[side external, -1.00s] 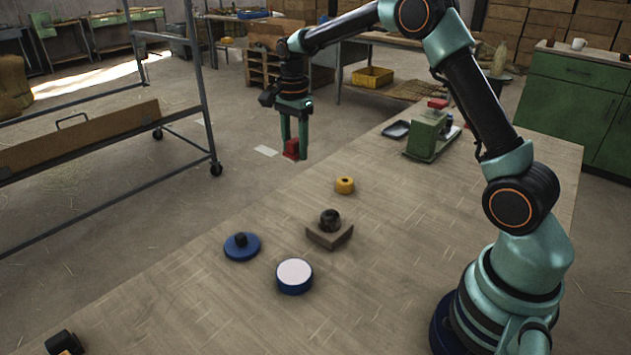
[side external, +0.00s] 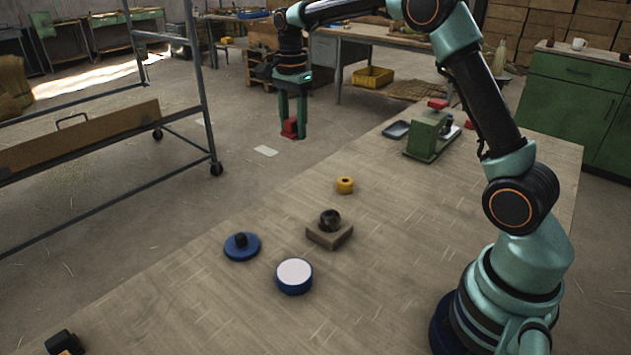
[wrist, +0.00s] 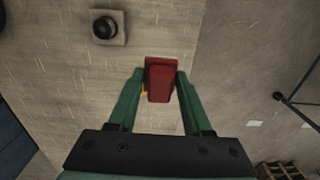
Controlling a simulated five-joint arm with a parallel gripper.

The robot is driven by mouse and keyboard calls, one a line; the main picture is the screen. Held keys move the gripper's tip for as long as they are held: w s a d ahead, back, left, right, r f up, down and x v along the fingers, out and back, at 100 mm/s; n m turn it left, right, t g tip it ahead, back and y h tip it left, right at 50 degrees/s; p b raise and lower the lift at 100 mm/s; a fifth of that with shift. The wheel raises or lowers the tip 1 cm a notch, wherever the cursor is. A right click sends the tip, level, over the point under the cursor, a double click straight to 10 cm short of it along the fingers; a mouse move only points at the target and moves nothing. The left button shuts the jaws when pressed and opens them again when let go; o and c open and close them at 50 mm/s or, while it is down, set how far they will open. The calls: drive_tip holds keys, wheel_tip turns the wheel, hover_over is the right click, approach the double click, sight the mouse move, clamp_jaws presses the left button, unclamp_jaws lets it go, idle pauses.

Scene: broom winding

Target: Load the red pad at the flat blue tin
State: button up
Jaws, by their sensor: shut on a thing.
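My gripper (side external: 292,133) is shut on a red pad (side external: 289,128) and holds it in the air, beyond the table's far-left edge in the side view. In the wrist view the red pad (wrist: 160,78) sits between the green fingertips (wrist: 160,82). A round blue tin with a white top (side external: 294,276) stands on the table, nearer the camera and well below the gripper. A flat blue disc with a black knob (side external: 241,246) lies to its left and a little behind. The pad touches neither.
A square brown block with a dark round piece (side external: 329,230) and a yellow ring (side external: 344,185) stand mid-table. A green device with a red top (side external: 431,133) and a dark tray (side external: 396,130) are at the far end. The table's front left is mostly clear.

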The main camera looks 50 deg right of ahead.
drive_tip(key=s+a+f, duration=0.5)
drive_tip(key=s+a, duration=0.1)
drive_tip(key=a, duration=0.4)
approach(294, 271)
drive_tip(key=shift+f, duration=2.8)
drive_tip(key=shift+f, duration=0.6)
drive_tip(key=shift+r, duration=0.1)
wheel_tip(294, 271, up, 7)
idle(0.3)
idle(0.4)
